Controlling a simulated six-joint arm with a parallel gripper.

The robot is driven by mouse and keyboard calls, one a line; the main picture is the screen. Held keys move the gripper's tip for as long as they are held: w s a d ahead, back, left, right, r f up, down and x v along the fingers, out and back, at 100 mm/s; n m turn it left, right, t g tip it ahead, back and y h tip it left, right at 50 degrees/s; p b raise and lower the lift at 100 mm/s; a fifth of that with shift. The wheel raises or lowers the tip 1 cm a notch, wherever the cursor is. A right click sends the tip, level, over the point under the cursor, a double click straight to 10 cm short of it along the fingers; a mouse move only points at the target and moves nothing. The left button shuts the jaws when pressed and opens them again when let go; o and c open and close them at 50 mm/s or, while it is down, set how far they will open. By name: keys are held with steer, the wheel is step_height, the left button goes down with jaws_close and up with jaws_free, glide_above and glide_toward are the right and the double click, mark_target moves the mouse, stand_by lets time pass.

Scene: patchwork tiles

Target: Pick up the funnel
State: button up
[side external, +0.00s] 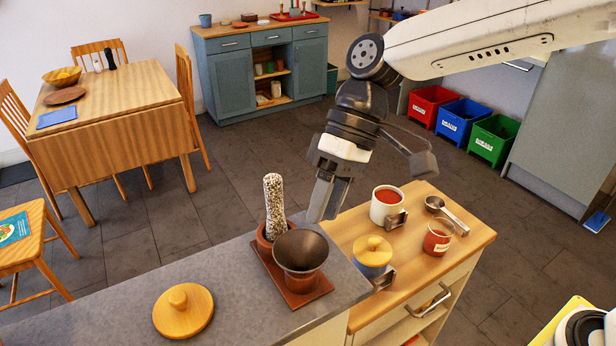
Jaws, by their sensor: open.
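The dark grey-brown funnel (300,252) sits wide mouth up on a reddish-brown tray (316,292) on the grey counter. Its lower part sits in or in front of a brown base; I cannot tell which. My gripper (324,214) points down just above and to the right of the funnel in the picture. Its fingers are open, and I see nothing between them. The fingertips look close to the funnel's rim, but I cannot tell the exact gap.
A tall speckled pepper-filled tube (275,205) stands in a terracotta pot behind the funnel. A wooden lid (183,310) lies on the counter at left. A yellow-lidded blue jar (372,256), a white mug (386,205), a red jar (438,237) and a metal scoop (446,212) stand at right.

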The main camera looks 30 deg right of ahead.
mark_target(311, 245)
steer(key=shift+x, duration=2.25)
jaws_close()
